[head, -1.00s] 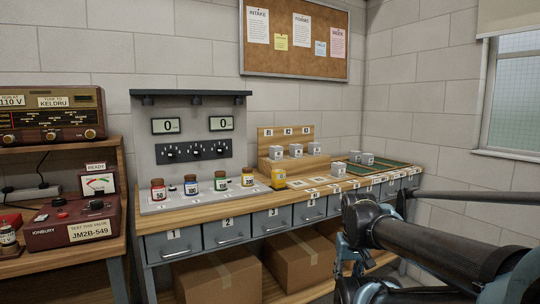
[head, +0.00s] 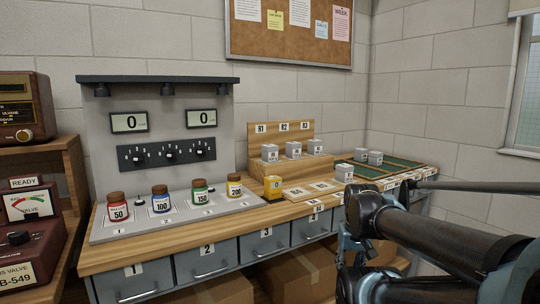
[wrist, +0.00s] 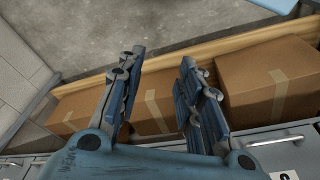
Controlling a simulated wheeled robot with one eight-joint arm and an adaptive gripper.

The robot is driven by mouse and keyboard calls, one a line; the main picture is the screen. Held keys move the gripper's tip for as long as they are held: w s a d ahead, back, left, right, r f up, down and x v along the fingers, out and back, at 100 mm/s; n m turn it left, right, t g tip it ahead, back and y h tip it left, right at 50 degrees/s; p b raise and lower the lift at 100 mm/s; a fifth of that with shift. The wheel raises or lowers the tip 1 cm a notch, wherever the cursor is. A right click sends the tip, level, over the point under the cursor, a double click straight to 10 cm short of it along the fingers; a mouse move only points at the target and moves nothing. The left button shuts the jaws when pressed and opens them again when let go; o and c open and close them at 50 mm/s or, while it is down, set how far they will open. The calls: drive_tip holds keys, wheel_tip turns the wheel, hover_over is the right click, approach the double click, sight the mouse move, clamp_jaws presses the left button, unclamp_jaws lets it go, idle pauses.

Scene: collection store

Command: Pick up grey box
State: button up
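Several small grey boxes show in the head view. Three, including a left one (head: 269,153), a middle one (head: 293,149) and a right one (head: 319,147), sit on the wooden step rack (head: 290,169) marked R1 to R3. Two more (head: 368,157) stand together on the green-lined tray. My gripper (wrist: 162,59) is open and empty in the wrist view, above the floor and cardboard boxes, away from every grey box. The pictures do not show which grey box is meant.
A yellow box (head: 272,188) stands before the rack. Several labelled jars (head: 161,200) stand on the grey panel base. The wooden bench (head: 265,214) has grey drawers (head: 208,257) below it. Cardboard boxes (wrist: 265,80) lie under the bench. My arm covers the bench's right front.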

drive_tip(key=shift+o, duration=0.6)
drive_tip(key=o, duration=0.5)
drive_tip(key=shift+s+r, duration=0.15)
drive_tip(key=shift+r, duration=0.1)
drive_tip(key=o, duration=0.4)
drive_tip(key=w+a+r+n+t+y, duration=0.1)
drive_tip(key=w+a+r, duration=0.2)
drive_tip(key=w+r, duration=0.2)
drive_tip(key=w+a+r+n+t+y, duration=0.1)
drive_tip(key=w+a+r, duration=0.3)
drive_tip(key=w, duration=0.4)
drive_tip(key=w+a+r+n+t+y, duration=0.2)
drive_tip(key=w+a+r, duration=0.1)
drive_tip(key=w+r, duration=0.3)
drive_tip(key=shift+w+a+r+n+y, duration=0.2)
drive_tip(key=shift+a+n+y, duration=0.1)
drive_tip(key=shift+a+y, duration=0.1)
drive_tip(key=n+t+y, duration=0.2)
drive_tip(key=t+y, duration=0.1)
drive_tip(key=t, duration=0.2)
approach(273, 149)
drive_tip(key=x, duration=0.7)
drive_tip(key=shift+w+a+f, duration=0.1)
drive_tip(key=shift+w+f, duration=0.1)
drive_tip(key=shift+w, duration=0.05)
drive_tip(key=shift+f+x, duration=0.1)
drive_tip(key=shift+x, duration=1.4)
drive_tip(key=shift+f+x, duration=0.15)
drive_tip(key=shift+x, duration=1.35)
